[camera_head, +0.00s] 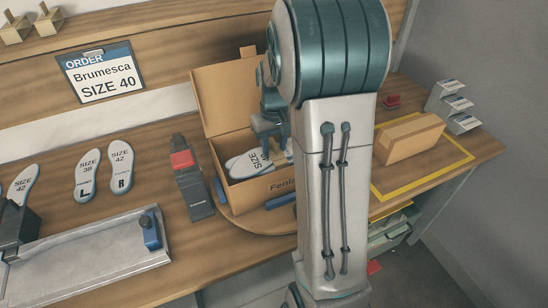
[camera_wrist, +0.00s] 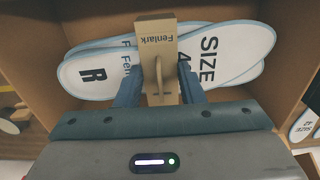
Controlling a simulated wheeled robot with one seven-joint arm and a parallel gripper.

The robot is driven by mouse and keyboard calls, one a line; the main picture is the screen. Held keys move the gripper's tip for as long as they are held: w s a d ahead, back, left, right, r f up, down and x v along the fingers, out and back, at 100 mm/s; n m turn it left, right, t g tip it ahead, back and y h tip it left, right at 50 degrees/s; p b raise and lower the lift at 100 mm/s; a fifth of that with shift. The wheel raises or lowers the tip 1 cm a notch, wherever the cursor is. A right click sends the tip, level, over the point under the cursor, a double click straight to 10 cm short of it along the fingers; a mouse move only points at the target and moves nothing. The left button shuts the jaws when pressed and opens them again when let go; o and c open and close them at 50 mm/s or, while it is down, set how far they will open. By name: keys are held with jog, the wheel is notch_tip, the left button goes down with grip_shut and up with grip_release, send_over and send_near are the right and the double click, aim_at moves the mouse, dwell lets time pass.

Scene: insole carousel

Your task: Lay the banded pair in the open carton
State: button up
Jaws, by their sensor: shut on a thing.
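The banded pair is two white insoles with blue edges, stacked flat, marked R and SIZE, with a tan Fenlark band (camera_wrist: 157,30) around the middle. The insoles (camera_head: 243,164) show inside the open carton (camera_head: 262,192), between its walls; the carton's flap stands up behind. My gripper (camera_wrist: 160,88) is shut on the band, one finger on each side of its tab. In the head view my gripper (camera_head: 272,150) reaches down into the carton, partly hidden by my arm. In the wrist view the carton wall (camera_wrist: 35,60) surrounds the pair. I cannot tell whether it touches the floor.
A black tool with a red part (camera_head: 187,170) stands just left of the carton. Loose insoles (camera_head: 89,175) lie further left, behind a metal plate (camera_head: 90,255). A closed box (camera_head: 408,138) stands in a yellow outline at right. An order card (camera_head: 101,75) reads Brumesca SIZE 40.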

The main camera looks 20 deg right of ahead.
aim_at(274, 152)
jog(key=shift+f, duration=2.85)
jog(key=shift+f, duration=0.15)
jog(key=o, duration=1)
jog(key=shift+c, duration=0.2)
